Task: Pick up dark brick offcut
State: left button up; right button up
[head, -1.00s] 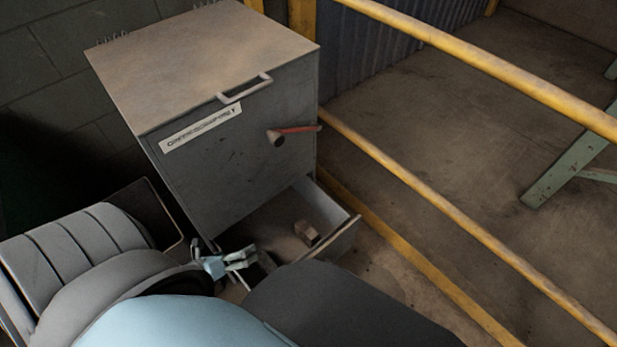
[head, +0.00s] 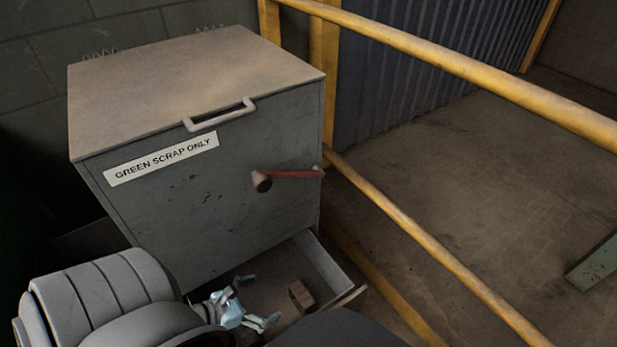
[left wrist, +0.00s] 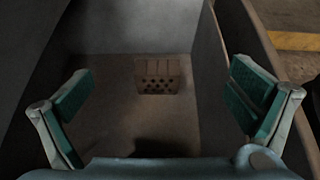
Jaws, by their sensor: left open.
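The brick offcut (head: 301,296), a small brown hollow block, lies in the open bottom drawer (head: 322,265) of a grey metal cabinet. In the left wrist view the offcut (left wrist: 157,75) shows a face with rows of dark holes and sits on the drawer floor near the far wall. My left gripper (head: 257,301) is open and empty, at the drawer, to the left of the offcut in the head view. In the left wrist view its two green-padded fingers stand wide apart, with the offcut beyond and between them. My right gripper is not in view.
The cabinet (head: 205,190) has a "GREEN SCRAP ONLY" label (head: 161,159), a white handle (head: 220,114) and a red-handled lever (head: 290,174) above the drawer. Yellow rails (head: 430,250) run along the right. The drawer's side walls stand close around my left gripper.

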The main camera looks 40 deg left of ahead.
pick_arm(q)
jog(key=b, duration=0.7)
send_near(304, 292)
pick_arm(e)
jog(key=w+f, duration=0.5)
pick_arm(q)
jog(key=b+x, duration=0.1)
jog(key=x, duration=0.2)
jog(key=b+x, duration=0.1)
jog(key=x, duration=0.1)
jog(key=shift+s+d+f+b, duration=0.2)
jog(key=shift+s+d+b, duration=0.05)
jog(key=shift+b, duration=0.1)
jog(key=b+x, duration=0.1)
jog(key=x, duration=0.1)
jog(key=b+x, duration=0.1)
jog(key=x, duration=0.2)
jog(key=shift+w+a, duration=0.2)
jog(key=shift+w, duration=0.05)
jog(key=c, duration=1.4)
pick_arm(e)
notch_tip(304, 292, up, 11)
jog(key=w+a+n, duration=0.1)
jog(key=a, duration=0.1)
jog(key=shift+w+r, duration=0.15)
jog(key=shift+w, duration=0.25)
pick_arm(q)
jog(key=shift+r, duration=0.2)
jog(key=shift+c, duration=0.3)
